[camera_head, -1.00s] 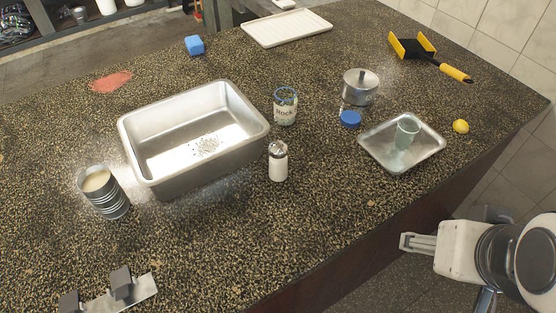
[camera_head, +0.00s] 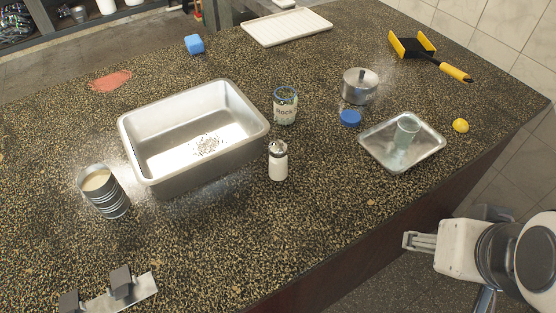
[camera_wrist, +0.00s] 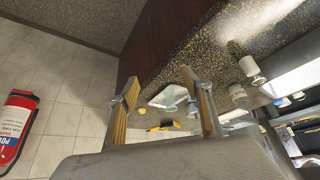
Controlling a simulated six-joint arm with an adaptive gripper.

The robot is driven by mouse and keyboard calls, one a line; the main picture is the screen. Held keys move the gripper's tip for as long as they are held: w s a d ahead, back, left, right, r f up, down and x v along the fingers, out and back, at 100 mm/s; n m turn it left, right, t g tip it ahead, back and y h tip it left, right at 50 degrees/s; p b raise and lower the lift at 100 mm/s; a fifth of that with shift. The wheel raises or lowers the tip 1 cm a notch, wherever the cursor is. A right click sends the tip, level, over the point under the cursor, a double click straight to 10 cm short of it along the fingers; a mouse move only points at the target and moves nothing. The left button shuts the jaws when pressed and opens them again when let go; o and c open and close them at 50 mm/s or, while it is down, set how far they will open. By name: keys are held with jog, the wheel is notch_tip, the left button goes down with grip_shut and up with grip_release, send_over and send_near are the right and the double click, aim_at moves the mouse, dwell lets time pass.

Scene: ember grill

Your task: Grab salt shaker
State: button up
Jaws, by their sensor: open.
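The salt shaker (camera_head: 278,163) is a small clear jar of white salt with a metal cap. It stands upright on the dark speckled counter, just right of the metal pan, in the head view. It also shows in the wrist view (camera_wrist: 250,68), right of the fingers. My gripper (camera_head: 408,241) is off the counter's front edge at the lower right, well apart from the shaker. In the wrist view, my gripper (camera_wrist: 160,110) has its two fingers spread wide with nothing between them.
The metal pan (camera_head: 160,185) is left of the shaker. A labelled jar (camera_head: 285,108) stands behind it, and a blue lid (camera_head: 350,118), a pot (camera_head: 360,88) and a metal tray (camera_head: 425,160) lie to the right. A tin can (camera_head: 108,195) is at left. Counter in front of the shaker is clear.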

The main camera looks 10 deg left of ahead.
aim_at(286, 153)
jog(key=w+d+r+t+h, duration=0.2)
jog(key=w+d+r, duration=0.15)
jog(key=w, duration=0.65)
jog(key=w+a+r+n+t+y, duration=0.1)
jog(key=w+a+n+t+y, duration=0.2)
jog(key=w, duration=0.6)
jog(key=w+a+r+n+t, duration=0.1)
jog(key=w+a+n+t, duration=0.2)
jog(key=w, duration=0.6)
jog(key=w+a+f+n+g+y, duration=0.2)
jog(key=a+f+n+g+y, duration=0.35)
jog(key=a, duration=0.75)
jog(key=s+a+f+n+g+y, duration=0.1)
jog(key=s+a+f+g+y, duration=0.1)
jog(key=s, duration=0.1)
jog(key=s+a+f+n+g+y, duration=0.2)
jog(key=s+f, duration=0.1)
jog(key=s+a+f+n+g+y, duration=0.2)
jog(key=s+a+g+y, duration=0.1)
jog(key=shift+s+f+n, duration=0.25)
jog(key=shift+s+f, duration=0.05)
jog(key=shift+s, duration=0.05)
jog(key=shift+a, duration=0.1)
jog(key=shift+x, duration=1.25)
